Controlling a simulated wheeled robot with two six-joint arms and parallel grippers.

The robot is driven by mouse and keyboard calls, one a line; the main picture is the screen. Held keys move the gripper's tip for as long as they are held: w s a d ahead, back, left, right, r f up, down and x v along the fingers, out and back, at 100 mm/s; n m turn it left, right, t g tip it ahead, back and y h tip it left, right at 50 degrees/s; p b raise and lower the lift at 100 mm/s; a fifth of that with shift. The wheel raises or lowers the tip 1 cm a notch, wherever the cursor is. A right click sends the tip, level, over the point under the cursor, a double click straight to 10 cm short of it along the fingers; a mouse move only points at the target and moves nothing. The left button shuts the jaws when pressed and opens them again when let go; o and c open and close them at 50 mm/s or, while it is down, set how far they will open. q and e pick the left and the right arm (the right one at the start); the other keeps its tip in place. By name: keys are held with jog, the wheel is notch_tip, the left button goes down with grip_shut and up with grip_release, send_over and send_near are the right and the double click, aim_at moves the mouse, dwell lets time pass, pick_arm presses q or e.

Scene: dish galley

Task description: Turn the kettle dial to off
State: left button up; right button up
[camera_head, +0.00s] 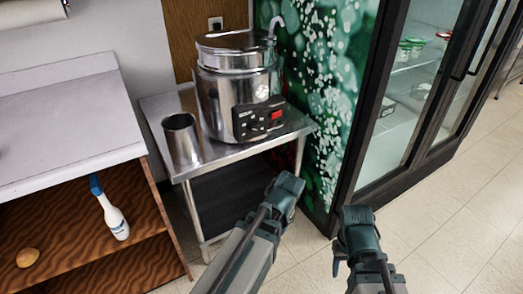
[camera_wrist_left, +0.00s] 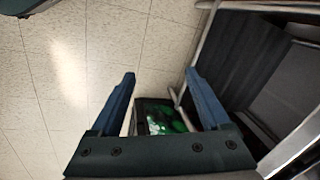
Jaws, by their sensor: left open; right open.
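The kettle (camera_head: 222,100) is a round steel pot cooker on a small steel table, with a ladle handle sticking out at its top right. Its black control panel (camera_head: 243,117) faces the front right and carries a red display (camera_head: 277,115). A small dark dial seems to sit on the panel, too small to read its setting. My left gripper (camera_head: 287,188) is below and in front of the table, apart from the kettle. In the left wrist view its jaws (camera_wrist_left: 160,74) are open and empty above the floor. My right gripper (camera_head: 357,212) is open, further right, apart from everything.
The steel table (camera_head: 296,122) also holds a steel cup (camera_head: 181,138) left of the kettle. A glass-door fridge (camera_head: 400,110) stands to the right. A counter (camera_head: 65,125) with a shelf holding a spray bottle (camera_head: 115,215) and a bun (camera_head: 27,257) is left. Open floor lies at right.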

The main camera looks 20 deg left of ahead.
pick_arm(q)
jog(key=w+a+r+m+t+y+b, duration=0.2)
jog(key=w+a+r+m+t+y, duration=0.1)
jog(key=w+a+m+y, duration=0.5)
jog(key=w+d+r+m+t+y, duration=0.2)
jog(key=r+m+t, duration=0.1)
jog(key=r+m, duration=0.4)
jog(key=w+d+r+m+t+y, duration=0.2)
jog(key=w+d+r+m+t, duration=0.1)
jog(key=r+m, duration=0.4)
jog(key=shift+w+d+r, duration=0.2)
jog(key=shift+d+r, duration=0.05)
jog(key=shift+r, duration=0.05)
pick_arm(e)
notch_tip(320, 180, down, 4)
jog(key=shift+r, duration=0.1)
jog(key=shift+a, duration=0.1)
